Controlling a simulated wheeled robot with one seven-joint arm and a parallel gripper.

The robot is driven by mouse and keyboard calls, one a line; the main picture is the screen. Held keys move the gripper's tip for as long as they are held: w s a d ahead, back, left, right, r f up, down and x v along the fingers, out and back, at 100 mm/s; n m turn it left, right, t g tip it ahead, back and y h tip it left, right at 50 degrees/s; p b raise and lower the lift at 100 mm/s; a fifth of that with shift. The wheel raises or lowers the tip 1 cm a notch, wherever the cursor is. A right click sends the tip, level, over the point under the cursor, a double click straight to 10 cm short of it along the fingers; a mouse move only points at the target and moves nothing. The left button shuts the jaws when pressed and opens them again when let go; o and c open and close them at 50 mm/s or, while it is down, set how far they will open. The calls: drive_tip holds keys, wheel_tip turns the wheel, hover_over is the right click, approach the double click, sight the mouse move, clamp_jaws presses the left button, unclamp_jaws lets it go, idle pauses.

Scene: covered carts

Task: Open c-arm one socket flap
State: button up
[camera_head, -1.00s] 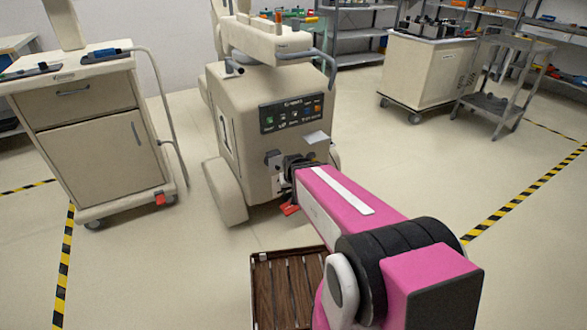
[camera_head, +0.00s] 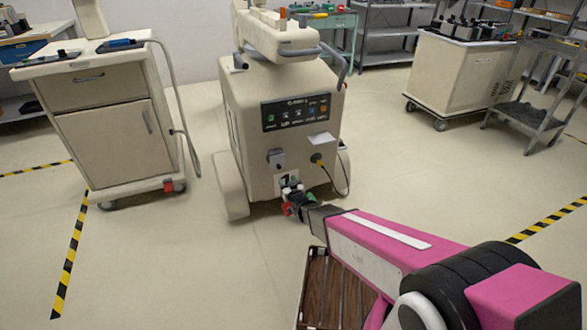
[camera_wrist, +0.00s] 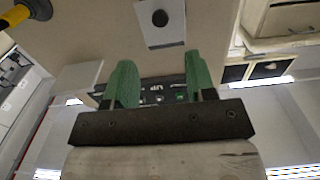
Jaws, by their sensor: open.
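The beige c-arm machine (camera_head: 291,172) stands in the middle of the head view, its control panel (camera_head: 296,112) facing me. Below the panel is a grey square flap (camera_head: 276,158). It appears shut in the head view. In the wrist view a pale plate with a dark round spot (camera_wrist: 160,20), apparently this flap, lies beyond my fingertips. My gripper (camera_head: 291,190) is open and empty, low in front of the machine and below the flap. Its green fingers stand apart in the wrist view (camera_wrist: 161,75); I see no contact with the flap.
A drawer cart (camera_head: 115,125) stands left; another cart (camera_head: 455,75) stands back right. A brown slatted surface (camera_head: 335,290) lies beneath my arm.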

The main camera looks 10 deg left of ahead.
sight(279, 167)
drive_tip(key=x, duration=1)
drive_tip(key=shift+w+a, duration=0.3)
drive_tip(key=shift+r, duration=0.1)
clamp_jaws()
